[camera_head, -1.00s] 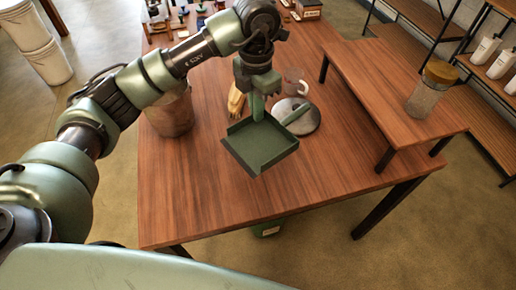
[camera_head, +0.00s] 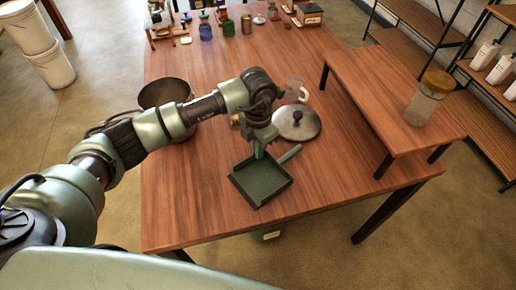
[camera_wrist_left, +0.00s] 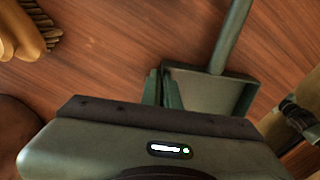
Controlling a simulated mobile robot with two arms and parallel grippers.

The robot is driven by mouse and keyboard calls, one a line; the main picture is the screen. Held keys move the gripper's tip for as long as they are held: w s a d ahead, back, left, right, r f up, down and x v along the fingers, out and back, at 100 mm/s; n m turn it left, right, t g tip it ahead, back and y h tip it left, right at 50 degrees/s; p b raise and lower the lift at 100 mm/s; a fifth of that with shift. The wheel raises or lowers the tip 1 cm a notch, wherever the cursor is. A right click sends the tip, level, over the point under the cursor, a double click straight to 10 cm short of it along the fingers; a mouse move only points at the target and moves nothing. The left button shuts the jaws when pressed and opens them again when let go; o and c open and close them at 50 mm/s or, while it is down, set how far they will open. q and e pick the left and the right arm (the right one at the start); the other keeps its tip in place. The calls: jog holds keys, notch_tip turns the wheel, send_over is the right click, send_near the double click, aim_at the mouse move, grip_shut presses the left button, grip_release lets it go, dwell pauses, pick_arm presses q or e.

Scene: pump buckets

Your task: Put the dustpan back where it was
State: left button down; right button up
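The dark green dustpan (camera_head: 262,182) is low over or on the wooden table near its front edge; I cannot tell whether it touches the top. Its handle (camera_head: 290,153) points back and right. My left gripper (camera_head: 259,152) is at the pan's back wall, fingers pointing down. In the left wrist view, the two green fingers (camera_wrist_left: 163,89) are close together at the wall of the dustpan (camera_wrist_left: 208,92) and appear shut on it. My right gripper is not in view.
A round lid (camera_head: 308,127) with a knob lies just behind the dustpan handle, near a glass mug (camera_head: 294,85). A bucket (camera_head: 164,93) stands left, partly behind my arm. A wooden brush (camera_wrist_left: 25,35) lies nearby. A raised shelf (camera_head: 385,100) bears a jar. The table's front left is clear.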

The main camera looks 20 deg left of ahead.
pick_arm(q)
jog(key=shift+f, duration=0.15)
jog(key=c, duration=1.7)
grip_release()
jog(key=shift+r, duration=0.45)
notch_tip(320, 180, up, 12)
jog(key=shift+f+b, duration=0.25)
jog(key=shift+b, duration=0.75)
